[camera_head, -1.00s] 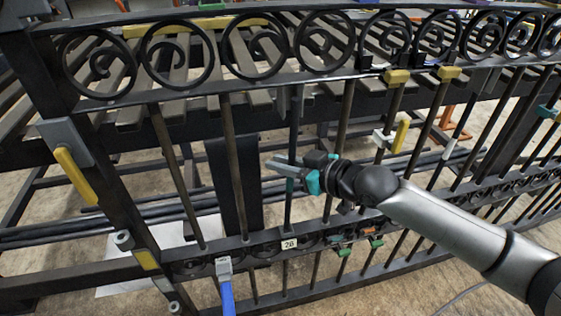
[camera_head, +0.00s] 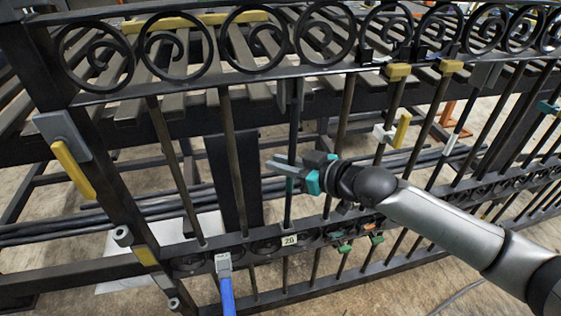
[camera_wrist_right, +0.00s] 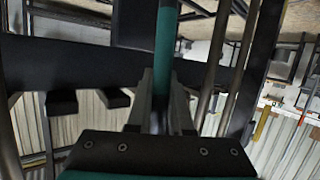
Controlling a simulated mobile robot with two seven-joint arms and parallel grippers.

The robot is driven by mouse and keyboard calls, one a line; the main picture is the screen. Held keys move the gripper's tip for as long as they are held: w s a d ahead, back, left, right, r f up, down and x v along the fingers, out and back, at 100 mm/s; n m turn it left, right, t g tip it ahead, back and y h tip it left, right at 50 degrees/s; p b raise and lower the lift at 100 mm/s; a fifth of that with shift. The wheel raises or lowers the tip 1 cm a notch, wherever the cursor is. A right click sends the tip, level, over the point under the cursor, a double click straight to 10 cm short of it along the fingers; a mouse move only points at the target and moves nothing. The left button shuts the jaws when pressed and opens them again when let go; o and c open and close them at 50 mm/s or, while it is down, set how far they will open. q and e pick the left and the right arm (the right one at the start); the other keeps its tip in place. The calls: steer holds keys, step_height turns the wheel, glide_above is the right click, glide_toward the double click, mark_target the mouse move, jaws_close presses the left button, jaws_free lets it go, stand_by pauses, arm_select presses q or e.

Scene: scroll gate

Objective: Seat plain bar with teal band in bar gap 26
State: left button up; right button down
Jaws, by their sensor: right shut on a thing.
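The plain bar (camera_head: 294,128) stands nearly upright in the gate between its top rail and lower rail. Its teal band (camera_head: 288,187) shows just below my right gripper (camera_head: 281,167). My right gripper is shut on this bar, and the right wrist view shows the teal band (camera_wrist_right: 166,50) between the fingers. The small number plate (camera_head: 289,240) is on the lower rail, beneath the bar. Its digits are too small to read surely. I cannot tell whether either bar end is inside its socket. My left gripper is out of view.
Dark bars stand on both sides of the held bar. Yellow blocks (camera_head: 398,71) sit under the scroll rail to the right. A blue-handled clamp (camera_head: 225,280) is on the lower rail at left. Green pieces (camera_head: 345,248) hang at the lower rail. A rack stands behind.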

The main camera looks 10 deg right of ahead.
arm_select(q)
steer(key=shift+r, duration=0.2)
arm_select(e)
steer(key=shift+w+f, duration=0.1)
steer(key=shift+w, duration=0.45)
stand_by(0.6)
arm_select(q)
steer(key=shift+p, duration=0.3)
arm_select(e)
steer(key=shift+w+g, duration=0.4)
steer(key=shift+w, duration=0.2)
steer(key=c, duration=0.8)
jaws_free()
steer(key=shift+o, duration=0.3)
steer(key=shift+f, duration=0.2)
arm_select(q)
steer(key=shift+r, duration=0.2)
arm_select(e)
steer(key=shift+r, duration=0.1)
